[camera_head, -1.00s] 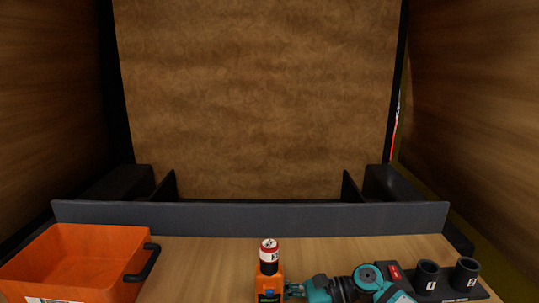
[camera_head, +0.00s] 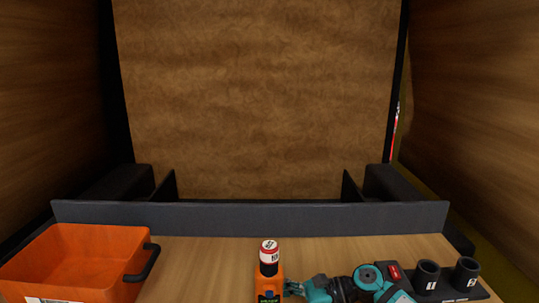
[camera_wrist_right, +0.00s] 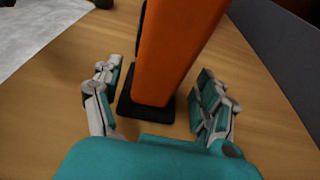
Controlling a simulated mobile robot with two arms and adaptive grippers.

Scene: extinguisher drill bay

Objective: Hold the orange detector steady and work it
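The orange detector (camera_head: 269,272) stands on the table at the bottom middle of the head view, with a red, white and black cap on top. In the right wrist view its orange body (camera_wrist_right: 170,55) rises from a dark base. My right gripper (camera_head: 296,288) comes in low from the right, close beside the detector. In the right wrist view its teal and grey fingers (camera_wrist_right: 158,80) are spread on either side of the body. A gap shows on each side, so it is open. My left gripper is in neither view.
An orange bin (camera_head: 75,262) with a black handle stands at the left. A black holder with numbered cups (camera_head: 427,274) stands at the right, behind my right arm. A grey rail (camera_head: 250,216) runs along the back. Table between bin and detector is clear.

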